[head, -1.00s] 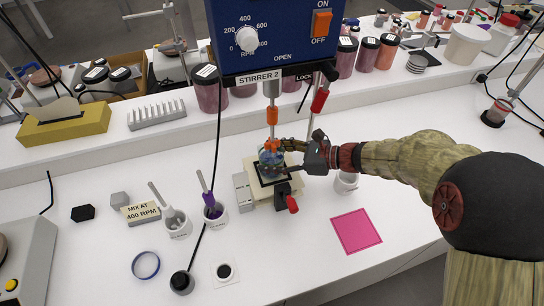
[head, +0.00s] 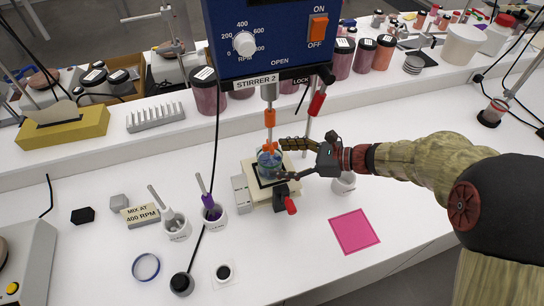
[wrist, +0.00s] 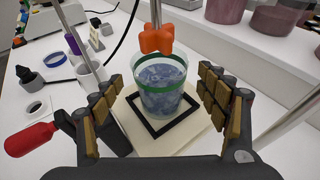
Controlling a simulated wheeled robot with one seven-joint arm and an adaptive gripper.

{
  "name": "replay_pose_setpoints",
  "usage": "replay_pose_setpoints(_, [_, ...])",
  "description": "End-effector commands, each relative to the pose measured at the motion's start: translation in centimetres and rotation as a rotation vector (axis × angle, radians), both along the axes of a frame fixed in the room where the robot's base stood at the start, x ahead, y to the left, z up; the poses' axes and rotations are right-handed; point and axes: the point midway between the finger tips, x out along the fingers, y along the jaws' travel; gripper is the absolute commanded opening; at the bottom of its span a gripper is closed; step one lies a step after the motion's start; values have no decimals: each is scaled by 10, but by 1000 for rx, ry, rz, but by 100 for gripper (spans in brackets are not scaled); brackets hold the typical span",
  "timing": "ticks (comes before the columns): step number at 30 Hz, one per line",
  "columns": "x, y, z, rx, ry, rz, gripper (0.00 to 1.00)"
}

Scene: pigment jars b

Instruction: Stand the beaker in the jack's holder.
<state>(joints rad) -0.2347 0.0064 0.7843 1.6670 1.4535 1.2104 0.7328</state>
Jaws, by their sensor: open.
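The beaker (head: 268,163) is clear, with bluish contents and a green band. It stands upright on the jack's cream plate (head: 252,197). In the wrist view the beaker (wrist: 160,88) appears inside the holder, a black square frame (wrist: 150,135); its far base edge is hidden. My gripper (head: 284,160) is open at the beaker's right side. In the wrist view its fingers (wrist: 160,78) are spread to either side of the beaker, with visible gaps.
The orange stirrer part (wrist: 155,38) hangs above the beaker under the blue stirrer box (head: 270,40). A support rod rises close behind my gripper. A white cup (head: 343,183) stands near the jack. The pink mat (head: 354,231) is bare.

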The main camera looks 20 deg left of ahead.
Motion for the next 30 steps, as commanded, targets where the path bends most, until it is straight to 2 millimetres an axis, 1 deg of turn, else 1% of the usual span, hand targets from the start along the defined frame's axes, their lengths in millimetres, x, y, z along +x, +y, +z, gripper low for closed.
replay_pose_setpoints(1, [3, -12, 6, -1, -1, -5, 75])
replay_pose_setpoints(3, [3, -25, 11, 0, 0, -4, 75])
replay_pose_setpoints(6, [5, -44, 18, 0, 0, -4, 75])
replay_pose_setpoints(10, [7, -62, 24, -1, -1, -3, 75])
replay_pose_setpoints(15, [7, -74, 28, 0, 0, -1, 75])
replay_pose_setpoints(23, [6, -76, 28, -1, -2, 1, 75])
replay_pose_setpoints(26, [1, -80, 34, -23, -39, 21, 75])
replay_pose_setpoints(29, [-17, -93, 49, -97, -153, 86, 75])
replay_pose_setpoints(30, [-28, -103, 56, -143, -224, 126, 75])
